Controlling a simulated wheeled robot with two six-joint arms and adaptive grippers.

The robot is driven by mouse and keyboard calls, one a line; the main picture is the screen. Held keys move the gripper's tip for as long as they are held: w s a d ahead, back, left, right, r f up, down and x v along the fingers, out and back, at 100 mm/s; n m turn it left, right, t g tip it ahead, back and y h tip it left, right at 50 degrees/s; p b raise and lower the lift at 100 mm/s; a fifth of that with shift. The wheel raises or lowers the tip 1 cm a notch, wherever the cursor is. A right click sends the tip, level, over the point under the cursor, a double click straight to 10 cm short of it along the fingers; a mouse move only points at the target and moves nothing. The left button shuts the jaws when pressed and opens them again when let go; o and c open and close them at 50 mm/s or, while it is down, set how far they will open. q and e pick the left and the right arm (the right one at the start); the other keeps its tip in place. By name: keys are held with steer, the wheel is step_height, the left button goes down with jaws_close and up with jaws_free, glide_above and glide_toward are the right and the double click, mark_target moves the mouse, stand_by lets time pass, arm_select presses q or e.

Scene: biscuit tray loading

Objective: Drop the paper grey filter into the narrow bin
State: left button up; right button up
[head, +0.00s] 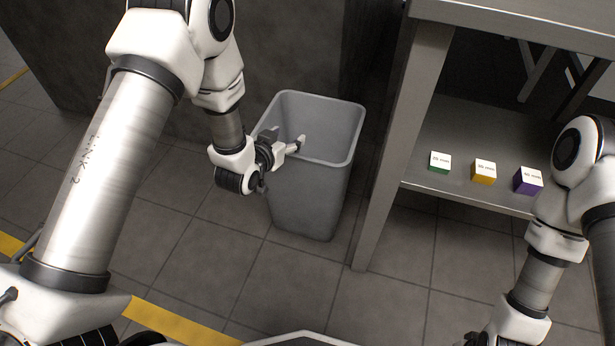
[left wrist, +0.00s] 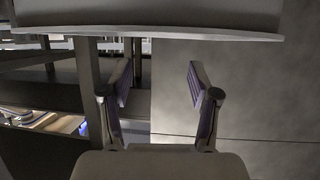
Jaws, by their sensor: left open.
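The narrow bin (head: 312,200) is a tall grey open-topped bin standing on the floor in the middle of the head view. My left gripper (head: 298,145) is at the bin's near left rim, with its fingertips over the opening. In the left wrist view its two fingers (left wrist: 158,100) stand apart with nothing between them. I see no paper grey filter in either view; the bottom of the bin is hidden from the head view. My right arm comes in at the right of the head view, and its gripper is outside the picture.
A metal table (head: 384,150) stands right of the bin. Its lower shelf (head: 450,120) holds a green-and-white box (head: 439,162), a yellow-and-white box (head: 483,172) and a purple-and-white box (head: 528,181). Tiled floor (head: 290,280) in front of the bin is clear.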

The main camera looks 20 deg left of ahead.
arm_select(q)
steer(key=d+v, duration=0.1)
steer(key=v, duration=0.6)
steer(key=shift+a, duration=0.5)
steer(key=shift+s, duration=0.1)
